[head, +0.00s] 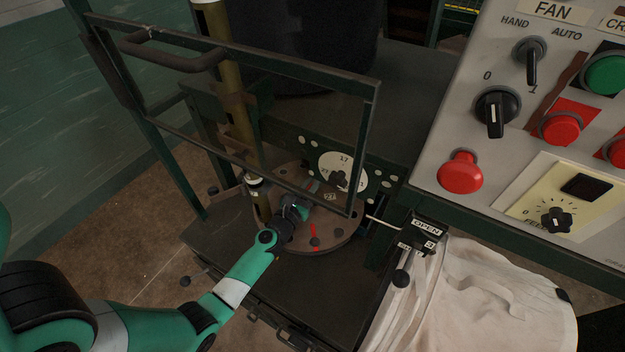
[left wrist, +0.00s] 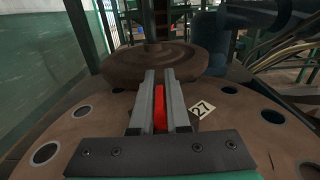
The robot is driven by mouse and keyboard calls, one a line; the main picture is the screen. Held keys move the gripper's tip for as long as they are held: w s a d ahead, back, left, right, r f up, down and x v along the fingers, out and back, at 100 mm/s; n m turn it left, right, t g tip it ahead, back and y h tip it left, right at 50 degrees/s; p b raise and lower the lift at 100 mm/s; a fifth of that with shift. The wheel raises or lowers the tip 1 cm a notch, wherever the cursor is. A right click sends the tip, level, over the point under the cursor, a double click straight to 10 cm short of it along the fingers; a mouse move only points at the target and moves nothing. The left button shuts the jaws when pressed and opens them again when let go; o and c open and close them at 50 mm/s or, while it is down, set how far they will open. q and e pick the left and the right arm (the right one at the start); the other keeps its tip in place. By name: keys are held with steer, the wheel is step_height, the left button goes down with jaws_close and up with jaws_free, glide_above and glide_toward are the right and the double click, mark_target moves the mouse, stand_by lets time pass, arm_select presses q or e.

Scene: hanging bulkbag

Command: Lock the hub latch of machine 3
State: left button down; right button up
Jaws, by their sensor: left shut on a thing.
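My left gripper (head: 303,207) is over the round brown hub plate (head: 335,225), inside the frame of the open-barred guard. In the left wrist view my left gripper (left wrist: 160,78) is shut on a narrow red piece (left wrist: 160,108), probably the hub latch, standing between its two fingers. A label reading 27 (left wrist: 202,111) lies on the plate just right of the fingers. Beyond the fingertips is a smaller raised disc (left wrist: 155,66) with a central post. Which way the latch is set cannot be told. My right gripper does not show.
The dark green guard frame (head: 368,150) crosses above my gripper. A numbered dial (head: 343,172) is behind the plate. An OPEN/SHUT lever box (head: 425,232) and white bag (head: 470,300) are at right. A control panel (head: 455,130) with red buttons fills the upper right.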

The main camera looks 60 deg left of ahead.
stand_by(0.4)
arm_select(q)
steer(key=c, duration=0.9)
jaws_free()
steer(key=v, duration=1.1)
steer(key=shift+f, duration=0.1)
steer(key=shift+s+d, duration=0.15)
steer(key=shift+s, duration=0.15)
